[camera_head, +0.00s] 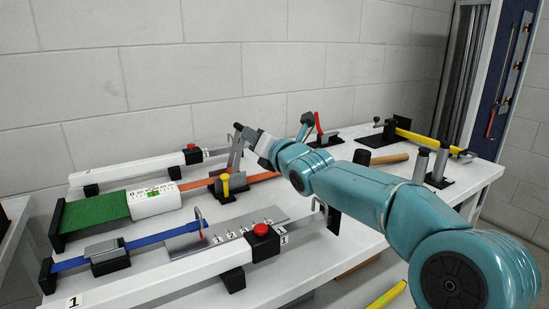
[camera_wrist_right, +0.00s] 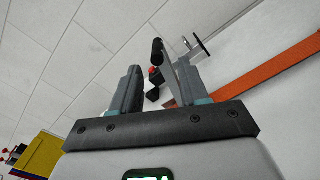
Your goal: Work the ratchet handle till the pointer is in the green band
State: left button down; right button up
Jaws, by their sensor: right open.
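The ratchet handle (camera_head: 236,152) is a grey lever with a black cross grip, standing nearly upright above the ratchet body (camera_head: 216,190) on an orange strap (camera_head: 262,177). A white gauge (camera_head: 152,201) with a number scale and a small green band (camera_head: 153,194) sits to its left, beside a wide green strap (camera_head: 97,216). The pointer is too small to read. My right gripper (camera_head: 256,143) is open just right of the handle's top. In the right wrist view, the black grip (camera_wrist_right: 157,52) shows between the spread fingers (camera_wrist_right: 158,78), apparently beyond their tips. My left gripper is not in view.
White rails with red buttons (camera_head: 260,229) lie in front and behind. The wall is close behind.

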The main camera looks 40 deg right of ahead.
jog(key=v, duration=0.9)
jog(key=shift+s+a, duration=0.1)
jog(key=shift+s, duration=0.05)
